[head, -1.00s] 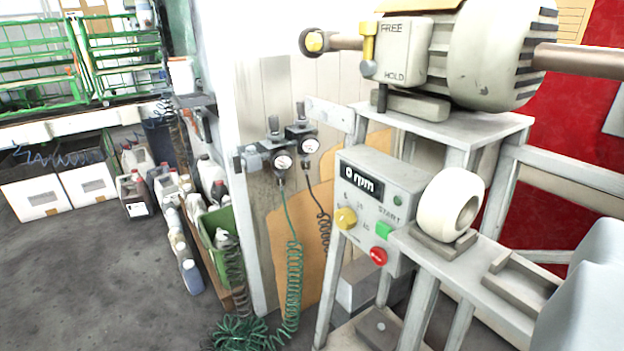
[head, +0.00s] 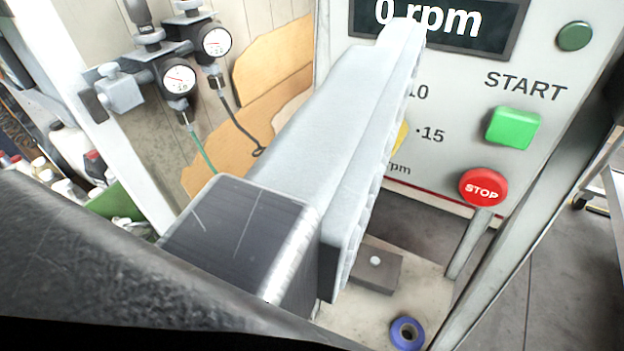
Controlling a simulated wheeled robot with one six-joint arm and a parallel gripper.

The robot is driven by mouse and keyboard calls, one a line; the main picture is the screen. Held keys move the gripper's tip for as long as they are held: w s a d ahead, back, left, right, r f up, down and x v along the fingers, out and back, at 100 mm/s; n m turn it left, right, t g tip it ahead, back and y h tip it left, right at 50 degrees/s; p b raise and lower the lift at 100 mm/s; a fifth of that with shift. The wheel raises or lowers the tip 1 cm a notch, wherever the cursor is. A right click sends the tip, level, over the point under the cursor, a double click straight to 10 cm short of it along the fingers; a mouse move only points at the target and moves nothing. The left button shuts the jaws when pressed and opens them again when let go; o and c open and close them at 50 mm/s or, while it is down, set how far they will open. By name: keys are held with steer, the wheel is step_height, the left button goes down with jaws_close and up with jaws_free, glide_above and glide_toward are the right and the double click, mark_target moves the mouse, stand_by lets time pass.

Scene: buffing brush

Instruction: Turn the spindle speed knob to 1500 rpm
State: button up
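The control panel (head: 455,75) fills the upper right, close up. Its display (head: 435,22) reads 0 rpm. The yellow speed knob (head: 402,137) is almost wholly hidden behind my gripper (head: 402,34); only a sliver of its right edge shows. The marks 10 and 15 and the letters "pm" are visible beside it; the knob's pointer is hidden. My gripper's pale grey finger part reaches across the panel's left side, over the knob. I cannot tell whether it touches the knob, or whether the fingers are apart.
A green START button (head: 513,128) and a red STOP button (head: 483,188) sit right of the knob. A dark green round lamp or button (head: 575,36) is above. Two pressure gauges (head: 178,79) with hoses hang at left. A blue ring (head: 407,333) lies below.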

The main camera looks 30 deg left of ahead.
steer(key=s+a+f+n+h, duration=0.1)
steer(key=s+a+f+h, duration=0.2)
steer(key=s+a+f, duration=0.45)
steer(key=w+f, duration=0.2)
steer(key=w, duration=1.6)
steer(key=shift+w+d+g, duration=0.15)
steer(key=shift+w+g, duration=0.05)
steer(key=shift+g, duration=0.1)
steer(key=shift+f, duration=0.1)
steer(key=c, duration=1)
steer(key=shift+m, duration=0.3)
steer(key=m, duration=1.1)
steer(key=shift+d, duration=0.1)
steer(key=shift+f+m, duration=0.1)
steer(key=shift+m, duration=0.2)
